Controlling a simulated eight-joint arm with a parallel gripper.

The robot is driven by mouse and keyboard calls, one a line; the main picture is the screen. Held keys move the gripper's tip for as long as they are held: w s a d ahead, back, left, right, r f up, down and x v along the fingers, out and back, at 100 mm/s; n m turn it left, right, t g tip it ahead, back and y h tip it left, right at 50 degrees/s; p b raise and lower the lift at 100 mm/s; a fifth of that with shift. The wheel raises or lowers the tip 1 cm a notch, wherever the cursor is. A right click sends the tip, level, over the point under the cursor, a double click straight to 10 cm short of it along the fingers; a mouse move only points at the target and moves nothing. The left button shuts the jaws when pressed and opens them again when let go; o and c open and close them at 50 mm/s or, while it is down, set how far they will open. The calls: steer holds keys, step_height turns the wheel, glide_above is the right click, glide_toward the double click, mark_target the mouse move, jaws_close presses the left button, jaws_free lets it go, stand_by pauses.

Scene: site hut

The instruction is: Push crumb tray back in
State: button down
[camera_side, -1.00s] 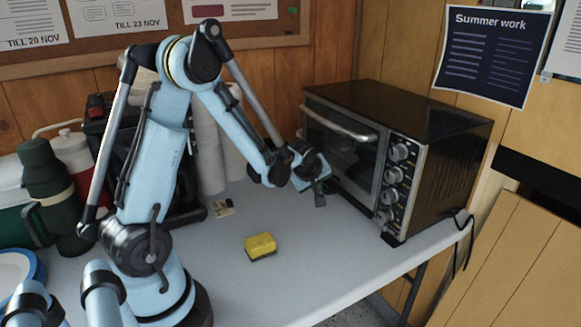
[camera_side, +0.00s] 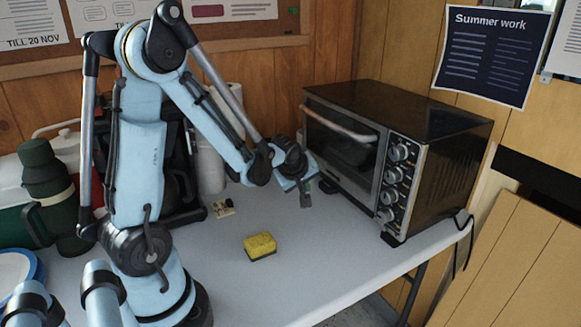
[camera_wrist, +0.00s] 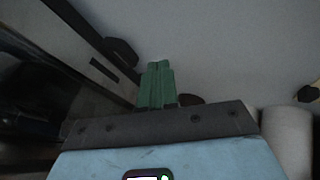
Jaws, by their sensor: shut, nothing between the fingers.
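The toaster oven (camera_side: 440,125) stands at the back right with its door shut. A small dark piece (camera_side: 328,186) shows low at the oven's front, just beyond my fingertips. It may be the crumb tray's end, but I cannot tell for sure. In the wrist view the oven's pale lower strip (camera_wrist: 85,45) runs along the left, with a dark piece (camera_wrist: 122,52) jutting from it. My gripper (camera_side: 306,201) is in front of the oven's lower left, pointing down and apart from the oven. In the wrist view its green fingers (camera_wrist: 156,84) are together and empty.
A yellow sponge (camera_side: 260,245) lies on the table (camera_side: 325,265) in front of the gripper. A small card-like item (camera_side: 222,208) lies behind it. A green flask (camera_side: 48,190) and paper rolls (camera_side: 209,160) stand to the left.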

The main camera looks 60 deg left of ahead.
steer(key=s+d+r+m+h, duration=0.2)
steer(key=s+d+r+m, duration=0.2)
steer(key=d+m, duration=0.4)
steer(key=s+d+r+m+t+h, duration=0.1)
steer(key=s+d+r+m+h, duration=0.1)
steer(key=s+d+r+m, duration=0.3)
steer(key=shift+s+d+r+m+h, duration=0.2)
steer(key=shift+d+m+h, duration=0.1)
steer(key=shift+d+m, duration=1.85)
steer(key=shift+d+n, duration=0.25)
